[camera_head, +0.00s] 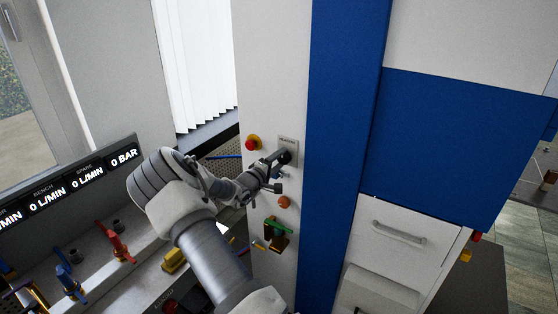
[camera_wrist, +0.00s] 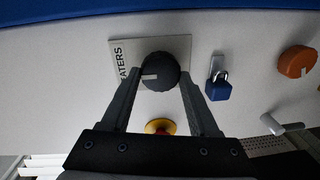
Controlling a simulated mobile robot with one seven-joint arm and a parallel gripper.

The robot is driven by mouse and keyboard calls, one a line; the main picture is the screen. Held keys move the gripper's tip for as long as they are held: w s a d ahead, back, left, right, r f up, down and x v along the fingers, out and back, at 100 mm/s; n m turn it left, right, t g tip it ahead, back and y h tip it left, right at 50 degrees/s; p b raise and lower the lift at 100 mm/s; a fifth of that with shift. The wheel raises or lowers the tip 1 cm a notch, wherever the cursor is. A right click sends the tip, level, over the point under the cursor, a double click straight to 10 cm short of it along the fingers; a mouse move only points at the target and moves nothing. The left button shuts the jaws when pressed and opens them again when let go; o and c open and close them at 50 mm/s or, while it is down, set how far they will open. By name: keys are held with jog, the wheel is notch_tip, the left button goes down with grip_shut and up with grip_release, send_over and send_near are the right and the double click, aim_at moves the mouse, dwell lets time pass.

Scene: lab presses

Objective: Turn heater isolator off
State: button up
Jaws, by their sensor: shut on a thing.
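The heater isolator is a round black knob (camera_wrist: 160,72) on a grey plate (camera_wrist: 124,58) with lettering that reads "EATERS", its first letter cut off or hidden. A pale mark on the knob points to the left in the wrist view. My gripper (camera_wrist: 161,80) has one finger on each side of the knob and is shut on it. In the head view, my gripper (camera_head: 279,163) reaches the plate (camera_head: 288,142) on the white panel, and my gripper partly hides the knob.
A red button on a yellow base (camera_head: 253,143) sits left of the plate. A blue padlock (camera_wrist: 218,90) and an orange knob (camera_wrist: 297,62) are beside it in the wrist view. A green-handled valve (camera_head: 277,228) is lower on the panel. A bench with coloured taps (camera_head: 119,246) stands left.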

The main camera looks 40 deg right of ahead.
jog(key=o, duration=1.4)
jog(key=shift+c, duration=0.2)
jog(key=b+v, duration=0.2)
jog(key=v, duration=1.5)
jog(key=shift+s+a, duration=0.2)
